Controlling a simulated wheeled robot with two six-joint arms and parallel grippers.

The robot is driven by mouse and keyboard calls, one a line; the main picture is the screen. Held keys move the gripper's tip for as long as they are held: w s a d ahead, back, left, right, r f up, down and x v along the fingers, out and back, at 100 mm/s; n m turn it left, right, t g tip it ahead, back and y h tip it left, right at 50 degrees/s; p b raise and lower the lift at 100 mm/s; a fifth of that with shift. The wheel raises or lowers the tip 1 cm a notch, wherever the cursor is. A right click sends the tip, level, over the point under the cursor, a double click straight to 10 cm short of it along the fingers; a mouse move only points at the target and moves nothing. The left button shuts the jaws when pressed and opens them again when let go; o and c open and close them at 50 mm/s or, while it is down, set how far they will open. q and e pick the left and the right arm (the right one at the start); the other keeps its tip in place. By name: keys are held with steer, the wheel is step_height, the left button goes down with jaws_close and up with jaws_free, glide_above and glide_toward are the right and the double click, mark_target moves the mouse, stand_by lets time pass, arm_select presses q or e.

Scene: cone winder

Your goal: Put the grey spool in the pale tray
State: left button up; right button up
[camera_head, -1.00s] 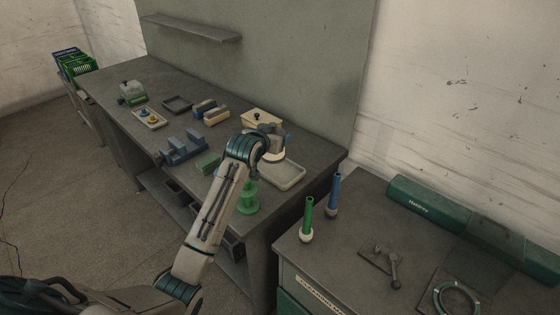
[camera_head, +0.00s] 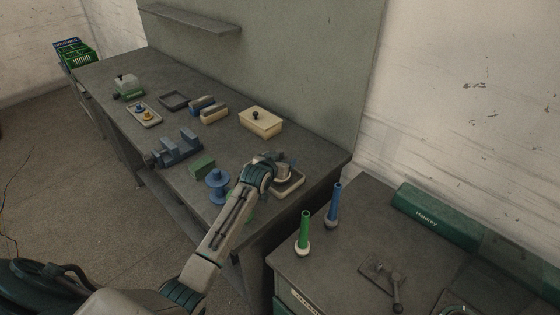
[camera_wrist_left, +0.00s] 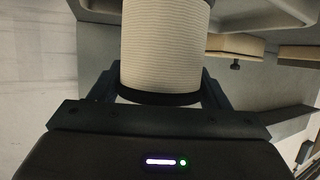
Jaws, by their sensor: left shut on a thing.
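My left gripper (camera_head: 276,164) is shut on the grey spool (camera_head: 283,174) at the pale tray (camera_head: 291,190), near the table's front right corner. In the left wrist view the spool (camera_wrist_left: 165,45) shows a pale ribbed winding and a dark rim, between the two fingers (camera_wrist_left: 158,90). In the head view the spool is over the tray, and the wrist hides part of both. I cannot tell whether the spool touches the tray floor. My right gripper is not in view.
A blue spool (camera_head: 217,187) stands left of my arm; a green spool is mostly hidden behind it. A green block (camera_head: 202,167), a blue fixture (camera_head: 178,147) and a cream lidded box (camera_head: 261,122) stand nearby. Green (camera_head: 304,232) and blue (camera_head: 334,205) upright rods stand on the right bench.

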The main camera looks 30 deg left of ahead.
arm_select(q)
steer(key=shift+f, duration=0.65)
steer(key=o, duration=0.8)
steer(key=shift+c, duration=0.2)
steer(key=shift+o, duration=1.3)
steer(key=shift+s, duration=0.1)
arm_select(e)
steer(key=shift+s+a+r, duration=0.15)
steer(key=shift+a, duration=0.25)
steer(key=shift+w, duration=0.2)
arm_select(q)
steer(key=shift+s, duration=0.3)
steer(key=b+v, duration=0.2)
steer(key=v, duration=0.9)
steer(key=shift+s+r, duration=0.2)
steer(key=shift+r, duration=0.05)
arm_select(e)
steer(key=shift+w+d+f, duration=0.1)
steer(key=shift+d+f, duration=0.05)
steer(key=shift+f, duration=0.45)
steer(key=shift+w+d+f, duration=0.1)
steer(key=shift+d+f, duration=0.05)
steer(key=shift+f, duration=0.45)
